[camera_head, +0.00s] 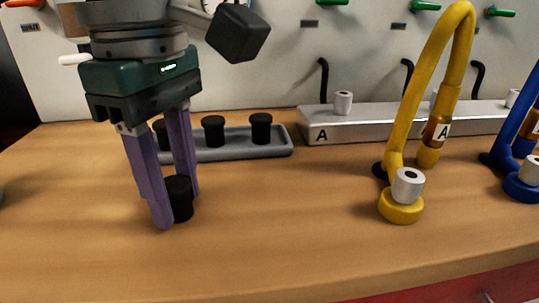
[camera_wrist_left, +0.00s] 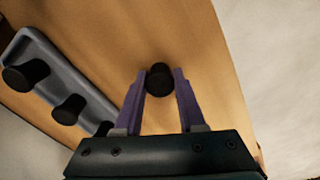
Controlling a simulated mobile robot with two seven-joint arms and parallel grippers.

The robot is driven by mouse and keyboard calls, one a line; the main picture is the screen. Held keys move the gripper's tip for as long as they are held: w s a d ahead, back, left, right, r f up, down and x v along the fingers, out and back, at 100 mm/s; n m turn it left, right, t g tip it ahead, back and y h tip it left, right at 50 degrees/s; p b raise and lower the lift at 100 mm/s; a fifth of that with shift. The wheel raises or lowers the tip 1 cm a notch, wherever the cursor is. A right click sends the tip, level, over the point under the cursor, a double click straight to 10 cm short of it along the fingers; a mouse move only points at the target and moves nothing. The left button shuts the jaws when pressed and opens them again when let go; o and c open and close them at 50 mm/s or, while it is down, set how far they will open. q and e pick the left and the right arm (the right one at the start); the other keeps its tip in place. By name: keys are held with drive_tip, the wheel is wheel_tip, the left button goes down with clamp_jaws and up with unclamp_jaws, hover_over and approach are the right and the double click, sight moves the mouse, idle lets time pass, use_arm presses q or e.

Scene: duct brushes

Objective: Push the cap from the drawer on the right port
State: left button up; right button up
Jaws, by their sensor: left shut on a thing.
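My left gripper (camera_head: 178,209) points down at the wooden worktop with its two purple fingers on either side of a black cap (camera_head: 181,198). It is shut on this cap, which is at or just above the worktop. In the left wrist view the black cap (camera_wrist_left: 160,78) sits between the fingertips. A silver port (camera_head: 408,186) with a dark centre stands on a yellow round base (camera_head: 401,209). Another silver port (camera_head: 533,170) stands on a blue base (camera_head: 525,188) at the right edge. I cannot tell which is the right port. My right gripper is not in view.
A grey tray (camera_head: 225,155) with several black caps lies behind my left gripper. A metal box marked A (camera_head: 350,126) stands at the back. A yellow hose (camera_head: 410,105) arches up behind the yellow base. The worktop between gripper and yellow base is clear. A red front (camera_head: 490,287) shows below the edge.

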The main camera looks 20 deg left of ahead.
sight(173, 183)
use_arm(q)
clamp_jaws()
wheel_tip(173, 183, up, 20)
drive_tip(key=p, duration=1.4)
